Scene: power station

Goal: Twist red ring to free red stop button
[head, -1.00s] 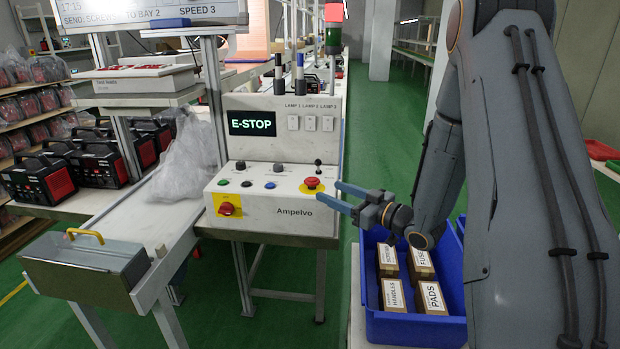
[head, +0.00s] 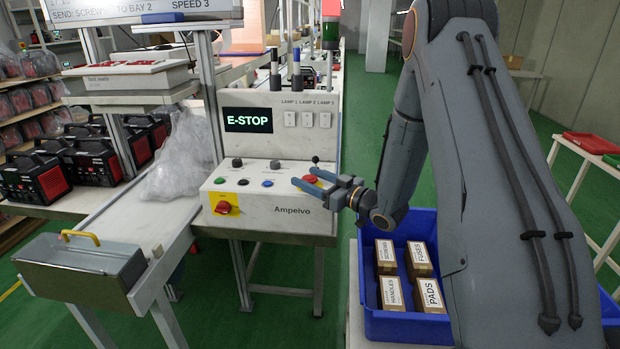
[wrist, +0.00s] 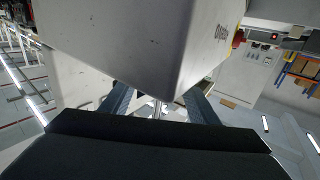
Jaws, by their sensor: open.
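The console's screen (head: 248,120) reads E-STOP.
A blue bin (head: 400,328) with labelled boxes lies below my arm. A conveyor (head: 140,225) runs left of the console.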

